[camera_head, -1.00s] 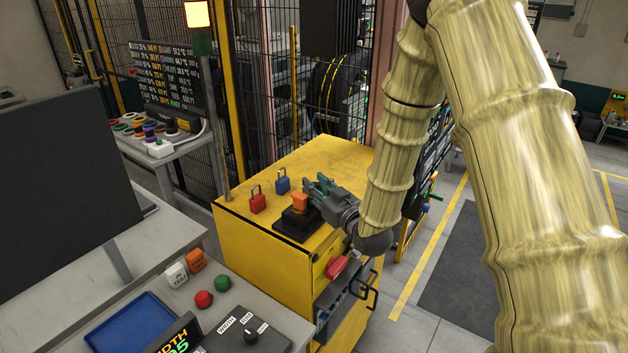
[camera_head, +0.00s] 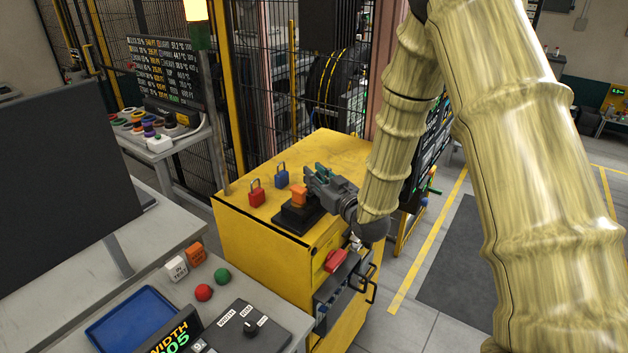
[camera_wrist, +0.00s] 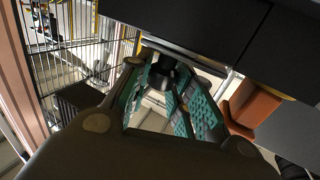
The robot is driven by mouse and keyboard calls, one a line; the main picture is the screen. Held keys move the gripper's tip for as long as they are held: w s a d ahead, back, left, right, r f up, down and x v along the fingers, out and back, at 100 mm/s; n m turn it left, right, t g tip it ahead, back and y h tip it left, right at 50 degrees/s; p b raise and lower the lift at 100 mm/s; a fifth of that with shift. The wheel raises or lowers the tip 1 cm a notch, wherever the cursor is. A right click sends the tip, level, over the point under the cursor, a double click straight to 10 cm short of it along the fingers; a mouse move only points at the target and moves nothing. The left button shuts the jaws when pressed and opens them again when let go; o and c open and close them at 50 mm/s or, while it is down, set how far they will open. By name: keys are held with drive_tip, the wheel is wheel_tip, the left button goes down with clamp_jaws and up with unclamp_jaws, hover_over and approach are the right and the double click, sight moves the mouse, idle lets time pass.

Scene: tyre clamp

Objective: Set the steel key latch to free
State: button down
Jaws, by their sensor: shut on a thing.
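My gripper (camera_head: 317,176) is over the right side of the yellow cabinet top (camera_head: 335,146), close beside an orange block on a black base (camera_head: 299,196). In the wrist view, its teal-padded fingers (camera_wrist: 165,82) are shut on a small dark round piece (camera_wrist: 163,72). This piece appears to be the steel key latch, but its shape is mostly hidden by the fingers. A pale metal edge lies just beyond the fingertips. The orange block (camera_wrist: 256,104) is to the right of the fingers. In the head view, the gripper hides the latch, so its setting cannot be read.
A red padlock (camera_head: 256,193) and a blue padlock (camera_head: 281,175) stand on the cabinet left of the gripper. A red handle (camera_head: 335,260) is on the cabinet's front. A mesh fence rises behind. A grey desk with buttons and a blue tray (camera_head: 130,322) is at front left.

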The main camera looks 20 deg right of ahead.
drive_tip(key=shift+w+d+f+b, duration=0.1)
drive_tip(key=shift+w+d+b, duration=0.2)
drive_tip(key=shift+w+d, duration=0.55)
drive_tip(key=shift+s, duration=0.1)
drive_tip(key=c, duration=1.6)
unclamp_jaws()
drive_tip(key=shift+d, duration=0.1)
drive_tip(key=shift+o, duration=0.2)
drive_tip(key=shift+d, duration=0.1)
drive_tip(key=v, duration=1.1)
drive_tip(key=shift+s, duration=0.4)
